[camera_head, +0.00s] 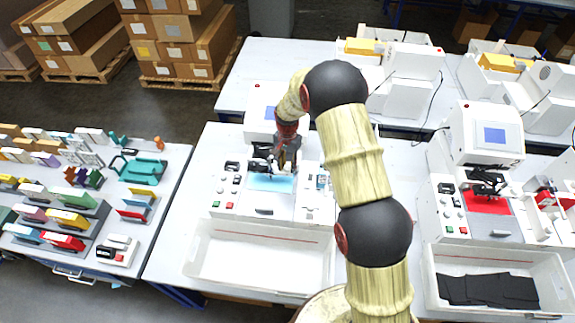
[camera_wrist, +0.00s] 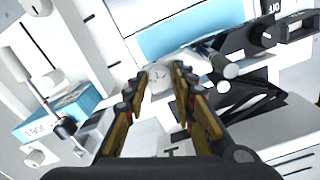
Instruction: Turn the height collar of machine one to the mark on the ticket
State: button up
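My gripper (camera_head: 287,158) reaches down over the white machine with a light blue sheet (camera_head: 268,183). In the wrist view my gripper (camera_wrist: 161,70) has its two fingers apart. A small white round part with dark marks (camera_wrist: 159,82), perhaps the height collar, shows between the fingertips. I cannot tell if the fingers touch it. The light blue sheet (camera_wrist: 190,35) lies just beyond it. A dark pen carriage with a silver cylinder (camera_wrist: 222,68) is close to the right finger. I cannot make out a ticket or its mark for certain.
A blue and white box (camera_wrist: 62,112) is left of the fingers in the wrist view. An empty white tray (camera_head: 255,278) stands in front of the machine. A second machine with a red sheet (camera_head: 486,203) is at right. A parts table (camera_head: 165,195) is at left.

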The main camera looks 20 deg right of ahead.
grip_shut()
jog(key=shift+f+n+b, duration=0.1)
jog(key=shift+n+b, duration=0.85)
jog(key=shift+n, duration=0.15)
jog(key=n+b, duration=0.2)
jog(key=n, duration=0.1)
jog(key=n+b, duration=0.2)
jog(key=n, duration=0.4)
jog(key=shift+n+b, duration=0.3)
jog(key=shift+b, duration=0.1)
jog(key=o, duration=0.5)
grip_release()
